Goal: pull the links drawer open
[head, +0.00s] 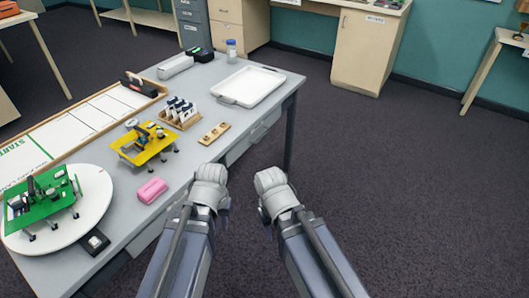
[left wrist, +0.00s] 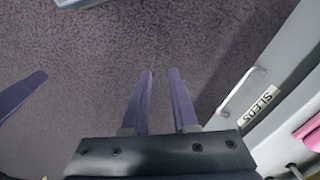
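The grey table (head: 205,140) has drawer fronts along its near right side, seen steeply from above in the head view. No label reading links can be made out. In the left wrist view a drawer front labelled SLEDS (left wrist: 268,97), with a pale bar handle (left wrist: 240,90), is at the right. My left gripper (left wrist: 162,72) is beside that front and apart from its handle, with carpet showing between its two separated fingers. It also shows in the head view (head: 226,208). My right gripper (head: 266,216) is over the floor to the right, its fingers mostly hidden.
On the table are a white tray (head: 232,98), a wooden card holder (head: 184,124), a yellow-plate model (head: 146,142), a pink block (head: 151,190) and a green-plate model (head: 50,208) on a white disc (head: 92,215). The carpet (head: 400,190) to the right is clear.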

